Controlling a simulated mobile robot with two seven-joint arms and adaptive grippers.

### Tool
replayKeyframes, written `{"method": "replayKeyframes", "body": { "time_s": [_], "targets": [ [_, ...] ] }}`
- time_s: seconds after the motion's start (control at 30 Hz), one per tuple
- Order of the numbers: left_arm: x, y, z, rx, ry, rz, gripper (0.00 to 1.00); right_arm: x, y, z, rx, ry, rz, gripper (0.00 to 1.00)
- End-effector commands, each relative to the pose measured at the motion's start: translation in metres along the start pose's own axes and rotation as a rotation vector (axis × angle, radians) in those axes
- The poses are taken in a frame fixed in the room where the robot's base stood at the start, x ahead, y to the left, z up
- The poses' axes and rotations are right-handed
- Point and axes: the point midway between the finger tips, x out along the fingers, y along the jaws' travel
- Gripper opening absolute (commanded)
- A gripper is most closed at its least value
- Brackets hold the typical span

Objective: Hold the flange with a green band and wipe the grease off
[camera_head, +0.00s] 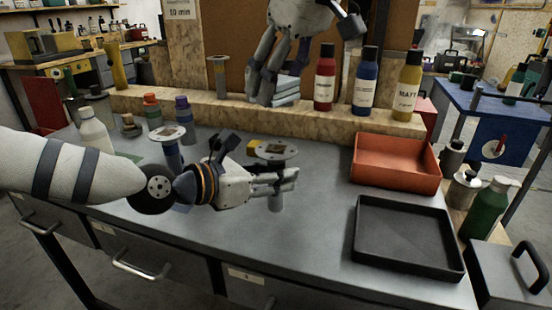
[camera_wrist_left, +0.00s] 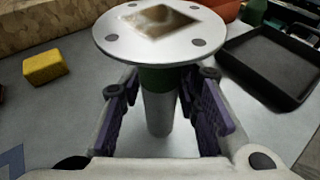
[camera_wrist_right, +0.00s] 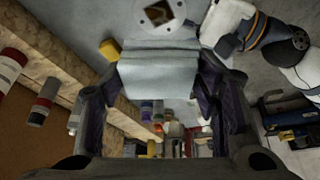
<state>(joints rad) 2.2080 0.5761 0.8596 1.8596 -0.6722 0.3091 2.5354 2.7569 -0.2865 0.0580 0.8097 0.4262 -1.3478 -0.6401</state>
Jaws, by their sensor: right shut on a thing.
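The flange with a green band has a round pale plate (camera_head: 272,150) with a brown grease patch on top. In the left wrist view the flange (camera_wrist_left: 160,80) stands upright, its green band just under the plate. My left gripper (camera_head: 280,182) is open, with its fingers on both sides of the stem below the plate; it shows small gaps there. My right gripper (camera_head: 262,92) is shut on a folded grey-blue cloth (camera_head: 286,92), above and behind the flange. The cloth (camera_wrist_right: 160,68) also shows in the right wrist view, close to the flange plate (camera_wrist_right: 152,18).
Another flange (camera_head: 170,133) stands left on the bench, and one more (camera_head: 218,76) on the wooden ledge. A yellow block (camera_head: 254,146) lies behind the green-banded flange. An orange bin (camera_head: 395,178) and a black tray (camera_head: 408,270) are at the right. Several bottles line the ledge.

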Motion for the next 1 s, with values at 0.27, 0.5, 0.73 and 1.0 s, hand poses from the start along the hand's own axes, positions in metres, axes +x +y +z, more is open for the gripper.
{"method": "replayKeyframes", "body": {
  "time_s": [0.27, 0.5, 0.73, 1.0],
  "targets": [
    [-0.0003, 0.0, 0.0, 0.0, 0.0, 0.0, 0.0, 0.0019, 0.0006, 0.0015, 0.004, -0.002, -0.004, 0.34],
    [-0.0003, 0.0, 0.0, 0.0, 0.0, 0.0, 0.0, 0.0089, 0.0004, 0.0046, 0.004, 0.002, -0.008, 0.34],
    [-0.0003, 0.0, -0.0001, 0.0, 0.0, 0.0, 0.0, 0.0091, 0.0004, 0.004, 0.001, 0.005, -0.002, 0.34],
    [-0.0003, 0.0, -0.0002, 0.0, 0.0, 0.0, 0.0, 0.0091, 0.0002, 0.0039, 0.001, 0.005, -0.003, 0.34]
  ]
}}
